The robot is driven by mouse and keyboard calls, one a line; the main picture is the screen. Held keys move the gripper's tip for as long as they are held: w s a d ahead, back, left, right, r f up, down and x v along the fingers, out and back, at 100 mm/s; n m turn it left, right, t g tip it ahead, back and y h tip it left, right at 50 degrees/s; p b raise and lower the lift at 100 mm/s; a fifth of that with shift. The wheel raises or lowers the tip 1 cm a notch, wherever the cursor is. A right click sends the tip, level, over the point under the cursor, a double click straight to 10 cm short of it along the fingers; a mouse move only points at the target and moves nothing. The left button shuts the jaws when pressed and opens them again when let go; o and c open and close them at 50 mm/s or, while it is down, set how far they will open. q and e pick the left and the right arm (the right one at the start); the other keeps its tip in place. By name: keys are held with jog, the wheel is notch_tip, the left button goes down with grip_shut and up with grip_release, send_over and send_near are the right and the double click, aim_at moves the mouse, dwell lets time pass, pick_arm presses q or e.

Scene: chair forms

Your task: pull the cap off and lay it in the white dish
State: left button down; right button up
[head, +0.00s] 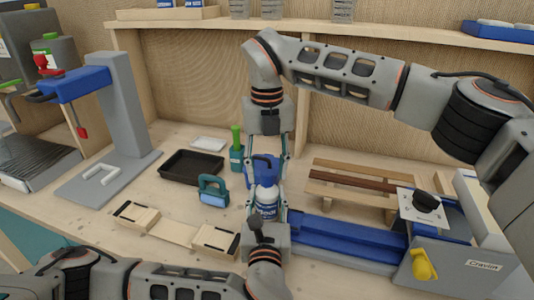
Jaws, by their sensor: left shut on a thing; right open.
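A white bottle with a blue label (267,209) stands near the middle of the bench. My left gripper (266,192) comes from the front and is shut on the bottle. A blue piece (262,168) shows just above and behind the bottle; I cannot tell whether it is the cap or a separate thing. My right gripper (266,178) comes down from above, open, its fingers either side of the blue piece and close to the bottle's top. A flat white dish (208,144) lies at the back left, behind the black tray.
A black tray (191,167), a teal clamp-like tool (213,191) and a green bottle (236,150) stand left of the grippers. A blue vise (345,238) and wooden slats (350,183) lie to the right. A grey press (112,110) stands far left.

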aim_at(267, 172)
jog(key=shift+f, duration=0.55)
grip_shut()
jog(key=shift+r, duration=0.25)
dwell(0.5)
jog(key=shift+r, duration=0.9)
jog(key=shift+r, duration=2.05)
pick_arm(q)
jog(key=c, duration=1.2)
grip_release()
